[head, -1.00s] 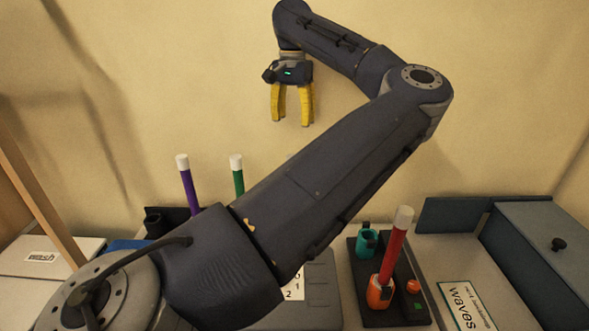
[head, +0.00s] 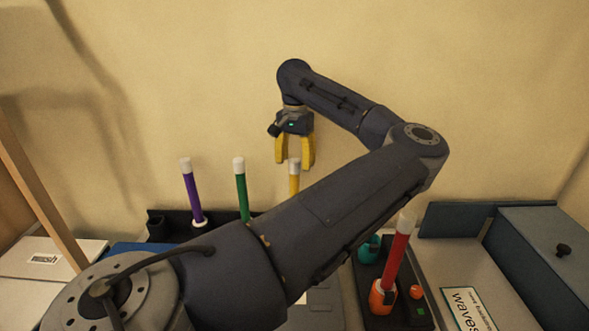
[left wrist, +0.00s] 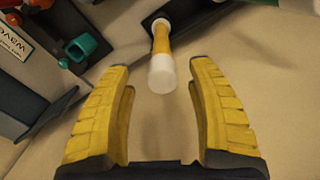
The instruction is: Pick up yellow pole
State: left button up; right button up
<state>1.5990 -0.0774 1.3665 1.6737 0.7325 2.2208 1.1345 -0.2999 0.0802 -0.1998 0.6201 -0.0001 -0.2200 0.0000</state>
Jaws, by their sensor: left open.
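The yellow pole (head: 294,182) has a white top and stands upright behind my left arm in the head view, which hides its lower part. My left gripper (head: 294,165) has yellow fingers and is open near the pole's top. In the left wrist view the yellow pole (left wrist: 161,45) shows its white tip between and beyond the open fingers of my left gripper (left wrist: 160,72). The fingers do not touch it in that view. My right gripper is not in view.
A purple pole (head: 191,192) and a green pole (head: 240,190) stand left of the yellow one. A red pole (head: 396,255) stands in an orange holder (head: 382,297) at right, near a teal cup (head: 369,249). A blue-grey box (head: 545,245) is at far right.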

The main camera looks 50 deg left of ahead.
aim_at(295, 172)
pick_arm(q)
jog(key=shift+a+f, duration=0.1)
jog(key=shift+f, duration=2.1)
grip_shut()
